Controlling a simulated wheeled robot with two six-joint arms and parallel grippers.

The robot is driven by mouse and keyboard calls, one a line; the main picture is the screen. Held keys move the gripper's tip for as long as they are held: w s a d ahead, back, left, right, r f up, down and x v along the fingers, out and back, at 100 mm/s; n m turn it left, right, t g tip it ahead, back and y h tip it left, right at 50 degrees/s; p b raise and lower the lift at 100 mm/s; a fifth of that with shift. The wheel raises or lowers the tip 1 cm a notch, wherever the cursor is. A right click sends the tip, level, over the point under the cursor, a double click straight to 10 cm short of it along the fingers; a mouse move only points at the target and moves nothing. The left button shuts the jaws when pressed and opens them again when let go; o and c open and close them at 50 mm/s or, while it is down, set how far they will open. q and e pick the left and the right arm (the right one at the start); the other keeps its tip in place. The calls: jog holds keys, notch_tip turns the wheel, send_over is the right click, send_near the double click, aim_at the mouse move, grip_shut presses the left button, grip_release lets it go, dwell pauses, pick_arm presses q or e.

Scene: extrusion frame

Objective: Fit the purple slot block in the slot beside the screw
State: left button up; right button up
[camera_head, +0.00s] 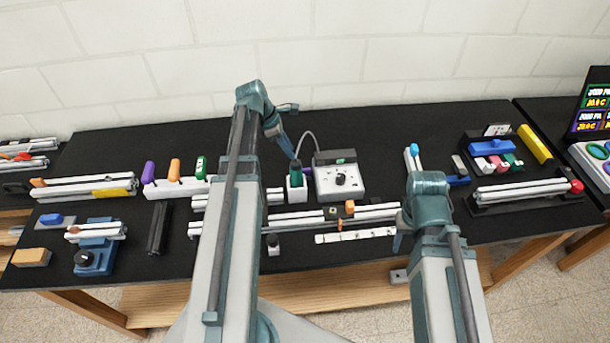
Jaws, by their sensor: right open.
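The silver extrusion frame (290,222) lies across the middle of the table. A small dark piece with a green mark (333,212) and a small orange piece (350,206) sit on it. A second orange piece (340,225) is at its front rail.
A grey control box (339,182) with a knob stands behind the frame. A white strip (355,236) lies in front. At left are a purple-handled tool (148,172) and a blue fixture (97,256). A bin of coloured blocks (497,160) stands at right. The front middle is partly clear.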

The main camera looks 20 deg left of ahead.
aim_at(304, 169)
pick_arm(q)
jog(key=b+x, duration=0.6)
jog(key=x, duration=0.1)
jog(key=shift+f, duration=0.35)
jog(key=shift+w+d+f+b, duration=0.1)
jog(key=shift+f+b, duration=0.05)
jog(key=shift+b, duration=0.25)
jog(key=shift+d, duration=0.1)
jog(key=b+x, duration=0.4)
jog(key=x, duration=0.1)
jog(key=shift+w+b, duration=0.1)
jog(key=shift+b, duration=0.3)
jog(key=shift+d, duration=0.1)
jog(key=shift+c, duration=0.2)
grip_shut()
